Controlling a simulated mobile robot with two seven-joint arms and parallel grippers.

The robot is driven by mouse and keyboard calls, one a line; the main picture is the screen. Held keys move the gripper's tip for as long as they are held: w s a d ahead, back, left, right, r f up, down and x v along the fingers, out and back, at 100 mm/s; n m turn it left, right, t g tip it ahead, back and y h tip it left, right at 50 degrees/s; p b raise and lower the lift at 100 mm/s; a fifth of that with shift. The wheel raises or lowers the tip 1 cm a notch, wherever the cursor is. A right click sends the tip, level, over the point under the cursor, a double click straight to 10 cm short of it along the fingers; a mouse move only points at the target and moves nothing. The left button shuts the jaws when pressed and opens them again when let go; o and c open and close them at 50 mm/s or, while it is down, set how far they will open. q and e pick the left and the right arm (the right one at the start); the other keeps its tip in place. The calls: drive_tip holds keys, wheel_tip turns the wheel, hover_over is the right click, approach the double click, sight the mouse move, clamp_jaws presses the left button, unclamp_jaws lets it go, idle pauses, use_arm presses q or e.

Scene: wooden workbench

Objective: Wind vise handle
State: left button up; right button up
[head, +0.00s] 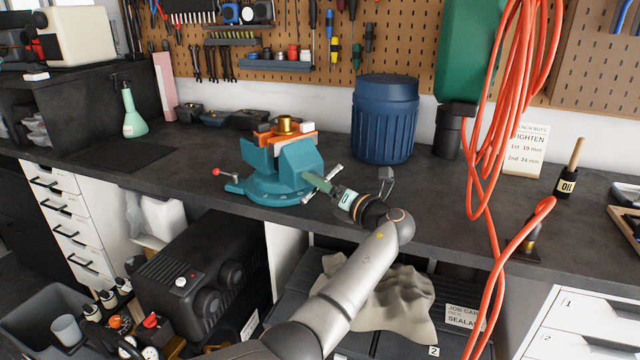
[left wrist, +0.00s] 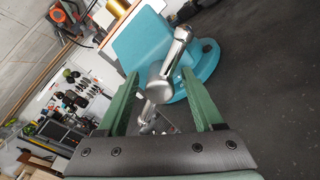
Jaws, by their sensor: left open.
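The teal vise (head: 280,175) stands on the dark bench top, with orange jaw parts and a brass-coloured cylinder (head: 285,124) on top. Its silver handle (head: 336,170) is at the right end, partly hidden by my gripper. In the left wrist view the handle (left wrist: 181,42) runs at a slant past a round hub, with the vise (left wrist: 145,45) behind it. My left gripper (left wrist: 158,76) is open, its green fingers on either side of the hub and handle. In the head view the left gripper (head: 322,184) reaches the handle from the right. Whether the fingers touch it, I cannot tell. My right gripper is not in view.
A blue ribbed canister (head: 385,118) stands behind and right of the vise. A red hose (head: 490,130) hangs at the right. A green spray bottle (head: 132,112) and small dark trays (head: 215,118) stand at the left. The bench front beside the vise is clear.

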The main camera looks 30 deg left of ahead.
use_arm(q)
drive_tip(key=shift+w+a, duration=0.1)
drive_tip(key=shift+a, duration=0.15)
clamp_jaws()
idle(0.4)
